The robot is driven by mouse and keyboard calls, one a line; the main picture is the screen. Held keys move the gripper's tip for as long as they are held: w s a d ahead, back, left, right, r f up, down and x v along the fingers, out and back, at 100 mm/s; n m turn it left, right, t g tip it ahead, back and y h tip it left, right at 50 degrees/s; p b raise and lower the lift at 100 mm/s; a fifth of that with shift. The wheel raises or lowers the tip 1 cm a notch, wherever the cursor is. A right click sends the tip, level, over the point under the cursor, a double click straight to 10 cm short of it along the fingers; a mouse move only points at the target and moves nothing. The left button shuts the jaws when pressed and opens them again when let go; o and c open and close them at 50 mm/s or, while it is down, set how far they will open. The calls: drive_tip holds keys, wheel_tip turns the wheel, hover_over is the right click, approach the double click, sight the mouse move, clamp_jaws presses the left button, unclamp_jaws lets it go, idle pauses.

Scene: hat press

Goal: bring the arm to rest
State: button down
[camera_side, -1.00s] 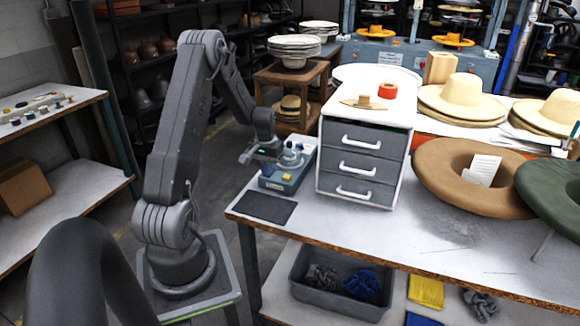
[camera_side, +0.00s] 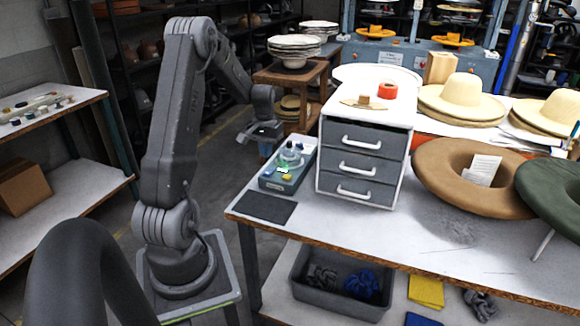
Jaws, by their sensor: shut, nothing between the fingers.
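My gripper (camera_side: 244,137) hangs in the air at the end of my arm, behind and to the left of the small grey tray box (camera_side: 291,181) on the table's left corner. It is apart from the box and the table. Its fingers look small and close together, and it holds nothing. My arm rises from its base, bends at the top and slopes down to the right.
A white drawer cabinet (camera_side: 361,158) with three grey drawers stands on the work table (camera_side: 440,240). A dark mat (camera_side: 265,208) lies at the table's left corner. A wooden stand (camera_side: 294,78) with bowls is behind the gripper. Tan hats (camera_side: 461,97) sit at right.

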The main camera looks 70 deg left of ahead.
drive_tip(key=shift+r, duration=0.15)
drive_tip(key=shift+w+d+r, duration=0.1)
drive_tip(key=shift+d+r, duration=0.05)
drive_tip(key=w+d+r+m+t+y, duration=0.1)
drive_tip(key=d+r+m, duration=0.1)
drive_tip(key=d+r, duration=0.7)
drive_tip(key=w+d+r+m+t, duration=0.15)
drive_tip(key=d+r, duration=0.35)
drive_tip(key=d, duration=0.7)
drive_tip(key=s+d+r+m+t, duration=0.1)
drive_tip(key=s+d+m, duration=0.1)
drive_tip(key=s+d, duration=0.3)
drive_tip(key=s+d+r+m+t+h, duration=0.1)
drive_tip(key=s+d+r+m+t, duration=0.1)
drive_tip(key=s+d, duration=0.4)
drive_tip(key=d+m, duration=0.1)
drive_tip(key=d, duration=0.4)
drive_tip(key=shift+s+d, duration=0.25)
drive_tip(key=shift+d, duration=0.15)
drive_tip(key=shift+r+m, duration=0.1)
drive_tip(key=shift+m, duration=0.15)
